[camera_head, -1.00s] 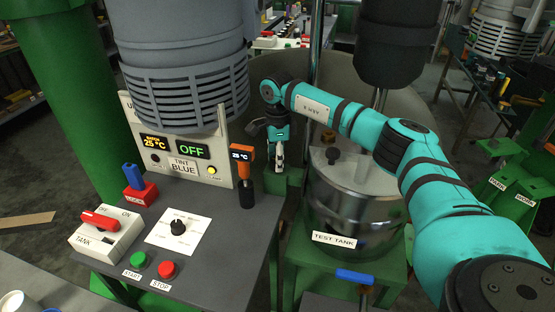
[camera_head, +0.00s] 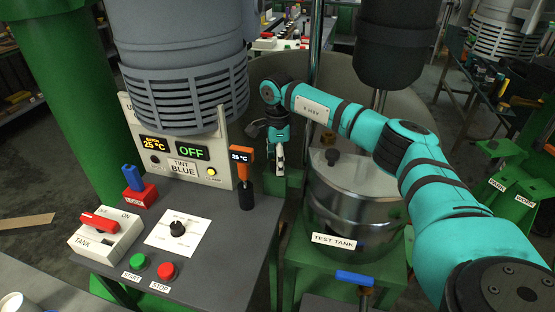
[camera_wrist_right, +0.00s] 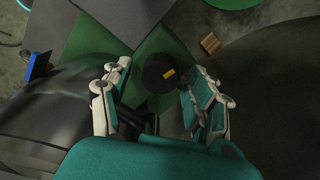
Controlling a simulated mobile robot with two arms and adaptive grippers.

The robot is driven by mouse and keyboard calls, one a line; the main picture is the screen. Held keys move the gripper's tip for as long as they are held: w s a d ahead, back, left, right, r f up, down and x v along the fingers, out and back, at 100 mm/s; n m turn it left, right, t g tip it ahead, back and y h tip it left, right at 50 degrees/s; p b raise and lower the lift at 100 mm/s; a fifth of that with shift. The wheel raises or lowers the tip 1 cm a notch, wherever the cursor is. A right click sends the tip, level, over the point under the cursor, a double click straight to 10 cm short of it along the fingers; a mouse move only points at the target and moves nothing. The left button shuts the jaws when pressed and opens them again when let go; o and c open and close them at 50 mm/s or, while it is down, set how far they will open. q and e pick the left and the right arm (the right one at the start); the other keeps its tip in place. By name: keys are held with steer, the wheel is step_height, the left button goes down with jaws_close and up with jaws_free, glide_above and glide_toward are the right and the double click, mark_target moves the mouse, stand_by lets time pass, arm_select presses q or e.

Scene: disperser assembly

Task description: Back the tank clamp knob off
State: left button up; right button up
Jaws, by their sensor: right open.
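My right gripper (camera_head: 280,170) points down beside the steel test tank (camera_head: 355,215), at its left back side. In the right wrist view its two fingers (camera_wrist_right: 158,88) are apart and empty. A round black knob (camera_wrist_right: 158,73) with a yellow mark, apparently the tank clamp knob, lies between and beyond the fingertips. I cannot tell whether the fingers touch it. In the head view I cannot make out this knob near the gripper. My left gripper is not in view.
The grey control panel (camera_head: 215,262) on the left has a TANK switch (camera_head: 100,221), start and stop buttons and a dial. An orange thermometer (camera_head: 242,165) stands close left of my right gripper. A blue handle (camera_head: 355,278) is in front of the tank. A vertical pole stands behind.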

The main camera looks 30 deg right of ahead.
step_height(320, 180, up, 12)
stand_by(0.4)
stand_by(0.5)
